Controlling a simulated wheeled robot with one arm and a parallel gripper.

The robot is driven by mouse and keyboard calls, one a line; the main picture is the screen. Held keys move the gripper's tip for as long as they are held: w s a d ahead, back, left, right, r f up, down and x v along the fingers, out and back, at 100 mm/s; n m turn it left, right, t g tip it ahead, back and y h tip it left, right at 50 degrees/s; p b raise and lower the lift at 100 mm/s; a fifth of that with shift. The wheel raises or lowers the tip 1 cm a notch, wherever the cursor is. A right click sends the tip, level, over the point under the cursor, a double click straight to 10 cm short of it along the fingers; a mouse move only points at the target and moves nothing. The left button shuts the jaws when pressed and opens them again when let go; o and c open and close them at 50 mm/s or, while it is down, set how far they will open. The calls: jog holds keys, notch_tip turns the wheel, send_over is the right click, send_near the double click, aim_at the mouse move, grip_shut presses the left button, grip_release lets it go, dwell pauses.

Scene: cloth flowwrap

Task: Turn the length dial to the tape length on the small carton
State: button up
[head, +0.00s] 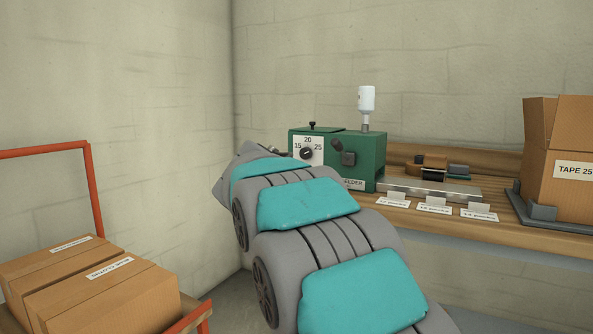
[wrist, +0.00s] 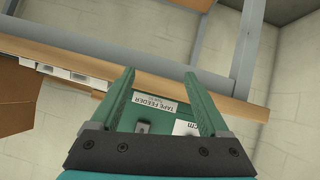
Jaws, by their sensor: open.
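The green tape feeder (head: 368,158) stands on the wooden bench. Its white dial plate reads 15, 20 and 25, with a dark round length dial (head: 306,153) in the middle. The pointer is too small to read surely. An open carton (head: 565,195) on the bench at the right carries a label reading "TAPE 25"; the frame edge cuts it off. My gripper (wrist: 160,74) is open and empty in the wrist view, its fingers either side of the feeder's name label (wrist: 155,103). Part of the white plate (wrist: 185,128) shows by the right finger; the dial is hidden there. My arm hides the gripper in the head view.
Small white cards (head: 434,207) line the bench's front edge. Walls stand behind and left.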

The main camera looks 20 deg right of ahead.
jog(key=w+d+r+m+t+h+b, duration=0.2)
jog(key=w+r, duration=0.2)
jog(key=w, duration=0.5)
jog(key=m+t+h+b, duration=0.2)
jog(key=m+t+h, duration=0.1)
send_near(305, 153)
jog(key=p+x, duration=0.1)
jog(key=x, duration=0.2)
jog(key=p+x, duration=0.2)
jog(key=x, duration=0.2)
jog(key=shift+w+r, duration=0.2)
jog(key=shift+w+d+f, duration=0.15)
jog(key=shift+w+d, duration=0.3)
jog(key=shift+d, duration=0.15)
grip_shut()
